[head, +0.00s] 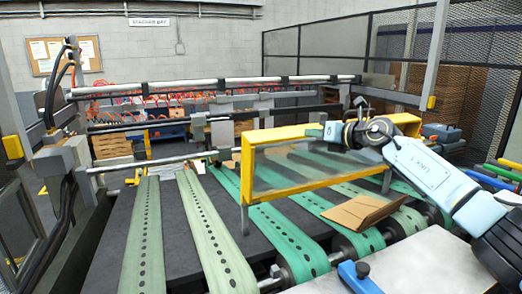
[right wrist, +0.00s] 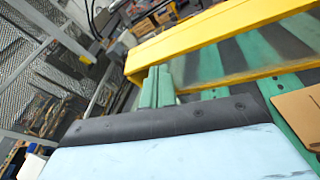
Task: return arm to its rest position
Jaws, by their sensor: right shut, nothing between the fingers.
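My right arm comes in from the right in the head view. Its gripper (head: 332,131) is shut and empty. It is in front of the top bar of the yellow guard frame (head: 275,134), above the belts. I cannot tell whether it touches the bar. My left gripper is not in view.
Green perforated belts (head: 211,230) run under the yellow frame. A brown cardboard blank (head: 361,212) lies on the belts below my right arm; it also shows in the right wrist view (right wrist: 300,112). A pale table (head: 425,265) with a blue clamp (head: 357,277) is at front right. Mesh fencing stands behind.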

